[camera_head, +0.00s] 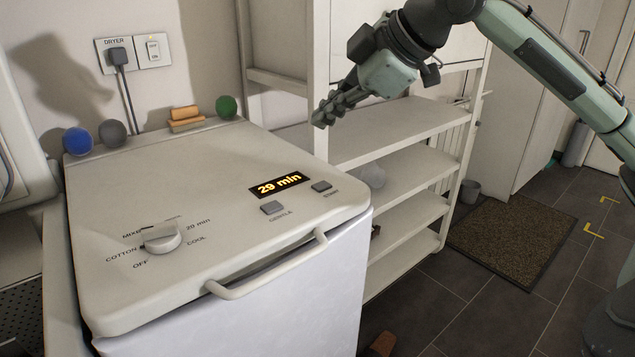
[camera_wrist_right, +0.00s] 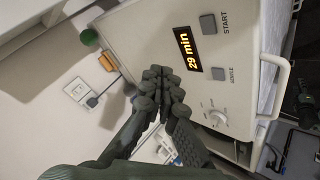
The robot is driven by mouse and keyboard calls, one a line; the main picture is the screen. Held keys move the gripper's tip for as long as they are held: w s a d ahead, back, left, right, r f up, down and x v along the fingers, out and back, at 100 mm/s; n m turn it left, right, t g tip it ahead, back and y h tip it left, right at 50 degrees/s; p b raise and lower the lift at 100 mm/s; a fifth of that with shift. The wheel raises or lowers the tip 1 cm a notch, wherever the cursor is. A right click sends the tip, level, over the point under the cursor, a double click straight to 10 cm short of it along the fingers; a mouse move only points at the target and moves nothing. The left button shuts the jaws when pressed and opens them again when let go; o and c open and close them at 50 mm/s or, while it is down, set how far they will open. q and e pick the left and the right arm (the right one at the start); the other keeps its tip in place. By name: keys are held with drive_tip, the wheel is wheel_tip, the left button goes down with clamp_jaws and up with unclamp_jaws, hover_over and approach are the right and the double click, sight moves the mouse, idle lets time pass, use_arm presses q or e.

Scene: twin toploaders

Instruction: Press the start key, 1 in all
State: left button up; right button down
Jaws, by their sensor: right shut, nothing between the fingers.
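The start key (camera_head: 321,186) is a small grey square on the white machine's top panel, right of the lit display (camera_head: 279,185) that reads "29 min". In the right wrist view the start key (camera_wrist_right: 208,24) lies beside its START label, near the display (camera_wrist_right: 187,50). My right gripper (camera_head: 318,122) is shut and empty, in the air beyond the panel's back right edge, apart from the key. Its closed fingers also show in the wrist view (camera_wrist_right: 165,75). My left gripper is not in view.
A second grey key (camera_head: 272,207) labelled GENTLE and a round dial (camera_head: 160,238) sit on the same panel. Blue, grey and green balls and orange sponges (camera_head: 185,113) lie along its back edge. A handle (camera_head: 268,268) runs along the front. White shelves (camera_head: 400,165) stand at right.

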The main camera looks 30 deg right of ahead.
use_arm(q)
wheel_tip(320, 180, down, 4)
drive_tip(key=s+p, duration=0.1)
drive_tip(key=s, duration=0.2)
use_arm(e)
hover_over(326, 187)
wheel_tip(326, 187, down, 5)
drive_tip(key=shift+r+b, duration=0.15)
drive_tip(key=shift+b, duration=0.2)
wheel_tip(326, 187, down, 4)
drive_tip(key=b, duration=0.3)
drive_tip(key=shift+r, duration=0.2)
use_arm(q)
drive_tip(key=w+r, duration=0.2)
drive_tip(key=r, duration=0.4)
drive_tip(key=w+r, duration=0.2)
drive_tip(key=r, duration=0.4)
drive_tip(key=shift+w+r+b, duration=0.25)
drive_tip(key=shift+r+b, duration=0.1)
drive_tip(key=shift+b, duration=0.1)
use_arm(e)
drive_tip(key=shift+f, duration=0.3)
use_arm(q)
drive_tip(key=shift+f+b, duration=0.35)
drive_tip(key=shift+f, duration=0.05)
use_arm(e)
drive_tip(key=shift+f, duration=0.4)
